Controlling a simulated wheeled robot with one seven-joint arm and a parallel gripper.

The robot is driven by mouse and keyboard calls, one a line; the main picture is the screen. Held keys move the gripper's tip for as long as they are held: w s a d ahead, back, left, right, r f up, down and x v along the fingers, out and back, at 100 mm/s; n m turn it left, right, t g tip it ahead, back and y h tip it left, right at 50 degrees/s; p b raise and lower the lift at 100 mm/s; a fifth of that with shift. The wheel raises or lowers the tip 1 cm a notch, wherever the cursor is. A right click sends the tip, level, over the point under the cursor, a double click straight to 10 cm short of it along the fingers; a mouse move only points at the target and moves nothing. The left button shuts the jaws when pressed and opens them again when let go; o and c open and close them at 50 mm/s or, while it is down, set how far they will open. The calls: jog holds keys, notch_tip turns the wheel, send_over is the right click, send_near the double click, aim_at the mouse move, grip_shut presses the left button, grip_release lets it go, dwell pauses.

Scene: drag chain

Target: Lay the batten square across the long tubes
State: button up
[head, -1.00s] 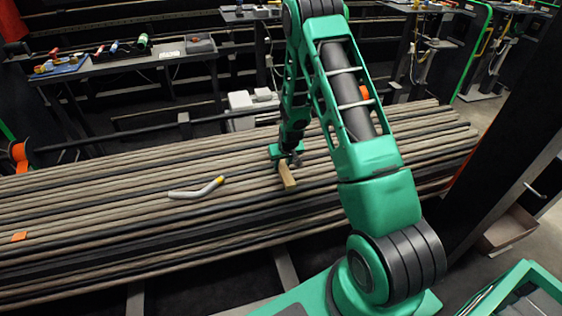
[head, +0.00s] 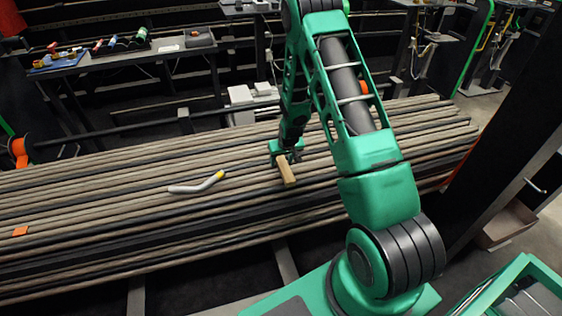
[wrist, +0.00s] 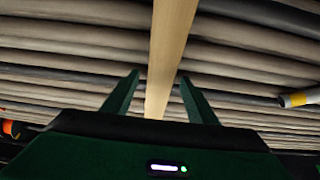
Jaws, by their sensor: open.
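The batten (head: 287,172) is a short, light wooden strip on top of the bundle of long tubes (head: 120,232). In the head view it lies crosswise to the tubes, close to square. My gripper (head: 286,157) is above its far end. In the wrist view the batten (wrist: 166,65) runs away between the two green fingers (wrist: 160,98), which stand apart with a gap on each side of it. The gripper is open. The far end of the batten is partly hidden by the gripper in the head view.
A grey bent pipe with a yellow end (head: 198,184) lies on the tubes left of the batten. An orange tag (head: 20,231) lies at the far left. A workbench (head: 130,60) with small items stands behind. The tubes between tag and pipe are clear.

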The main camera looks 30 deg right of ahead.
jog(key=d+v, duration=0.1)
jog(key=v, duration=0.9)
jog(key=shift+a+r, duration=0.3)
jog(key=shift+a, duration=0.15)
jog(key=s+d+r+m+g, duration=0.2)
jog(key=s+d+r, duration=0.1)
jog(key=s+r, duration=1.35)
jog(key=s+a+r, duration=0.1)
jog(key=s+r, duration=0.2)
jog(key=s, duration=0.4)
jog(key=s+a+r+m+g, duration=0.1)
jog(key=s+r, duration=0.2)
jog(key=s, duration=0.5)
jog(key=s+a+r+m+g+y, duration=0.1)
jog(key=s+a+r, duration=0.1)
jog(key=s, duration=0.6)
jog(key=shift+r, duration=0.85)
jog(key=shift+s, duration=0.15)
jog(key=shift+c, duration=0.7)
